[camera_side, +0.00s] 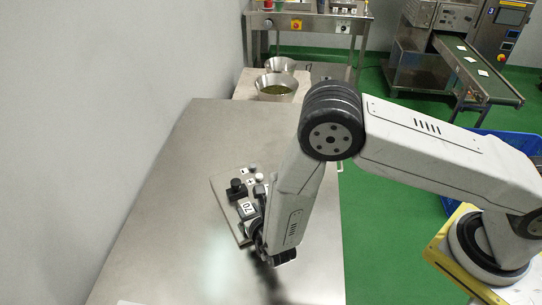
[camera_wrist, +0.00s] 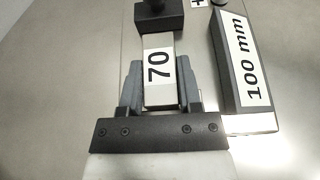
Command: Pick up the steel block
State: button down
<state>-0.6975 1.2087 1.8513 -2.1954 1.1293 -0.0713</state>
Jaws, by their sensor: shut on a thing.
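The steel block with a white label reading "70" (camera_wrist: 159,68) is between the two fingers of my gripper (camera_wrist: 158,88) in the wrist view. The fingers are shut on its sides, and the label faces the camera. In the side view the same "70" label (camera_side: 246,209) shows next to my gripper (camera_side: 254,230), low over the grey plate (camera_side: 219,191). I cannot tell whether the block touches the surface beneath it.
A dark block labelled "100 mm" (camera_wrist: 240,62) stands close on the right in the wrist view. A black piece with a knob (camera_wrist: 158,18) sits just beyond the held block. The steel table (camera_side: 170,230) is clear to the left. Metal bowls (camera_side: 276,96) stand beyond its far edge.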

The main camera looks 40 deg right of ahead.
jog(key=shift+r, duration=0.7)
jog(key=s+d+r, duration=0.4)
jog(key=s+r, duration=0.7)
jog(key=s, duration=0.2)
jog(key=shift+d, duration=0.4)
jog(key=shift+s, duration=0.1)
jog(key=shift+d, duration=0.1)
